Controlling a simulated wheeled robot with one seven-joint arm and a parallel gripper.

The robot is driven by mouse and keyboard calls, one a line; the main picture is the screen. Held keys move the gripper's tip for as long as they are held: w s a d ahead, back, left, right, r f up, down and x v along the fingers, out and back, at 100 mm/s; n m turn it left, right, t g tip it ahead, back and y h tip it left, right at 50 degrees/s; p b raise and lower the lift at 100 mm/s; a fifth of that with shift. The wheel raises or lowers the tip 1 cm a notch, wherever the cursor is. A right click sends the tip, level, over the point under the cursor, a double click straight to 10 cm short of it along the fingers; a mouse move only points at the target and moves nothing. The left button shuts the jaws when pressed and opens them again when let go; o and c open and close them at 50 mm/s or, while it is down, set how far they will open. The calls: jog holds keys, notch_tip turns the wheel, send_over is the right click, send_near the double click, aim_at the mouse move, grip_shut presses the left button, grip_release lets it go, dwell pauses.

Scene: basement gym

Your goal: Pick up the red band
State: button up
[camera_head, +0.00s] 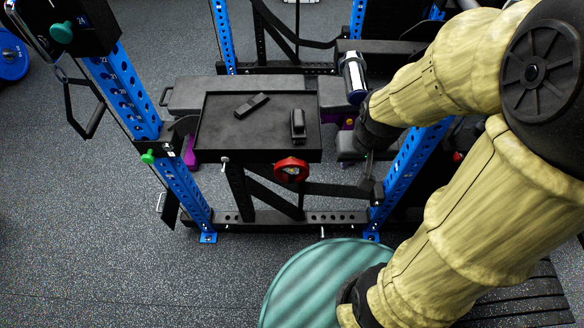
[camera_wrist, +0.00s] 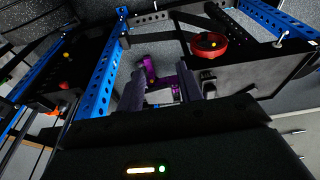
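The red band (camera_head: 291,170) is a small red ring on the front face of a black tray (camera_head: 260,157), right of that face's middle. A yellow spot shows in its centre. In the wrist view the red band (camera_wrist: 209,50) is at the upper right, against the dark panel, beyond and to the right of the fingers. My gripper (camera_head: 368,183) is right of the band and apart from it, beside the blue upright. In the wrist view the two fingers of my gripper (camera_wrist: 163,88) stand apart with nothing held between them. The arm partly hides the gripper in the head view.
Two black objects, a flat one (camera_head: 252,105) and a blockier one (camera_head: 298,125), lie on the tray. Blue rack uprights stand left (camera_head: 182,190) and right (camera_head: 408,165) of it. A grey bench (camera_head: 190,96) is behind. The floor at left is mostly clear.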

jog(key=o, duration=0.6)
jog(key=shift+w+a, duration=0.1)
jog(key=shift+w, duration=0.05)
jog(key=o, duration=0.4)
jog(key=shift+w+a+f, duration=0.1)
jog(key=shift+w+a, duration=0.1)
jog(key=o, duration=0.4)
jog(key=w+a+f+g+p, duration=0.1)
jog(key=w+a+f+g, duration=0.1)
jog(key=w+a, duration=0.3)
jog(key=shift+f, duration=0.3)
jog(key=t+h+p, duration=0.1)
jog(key=h+p, duration=0.1)
jog(key=h, duration=0.3)
send_near(283, 161)
jog(key=w+v, duration=0.1)
jog(key=v, duration=0.5)
jog(key=shift+s+r, duration=0.25)
jog(key=shift+s, duration=0.3)
jog(key=p+x, duration=0.1)
jog(key=x, duration=1.1)
jog(key=shift+f, duration=0.15)
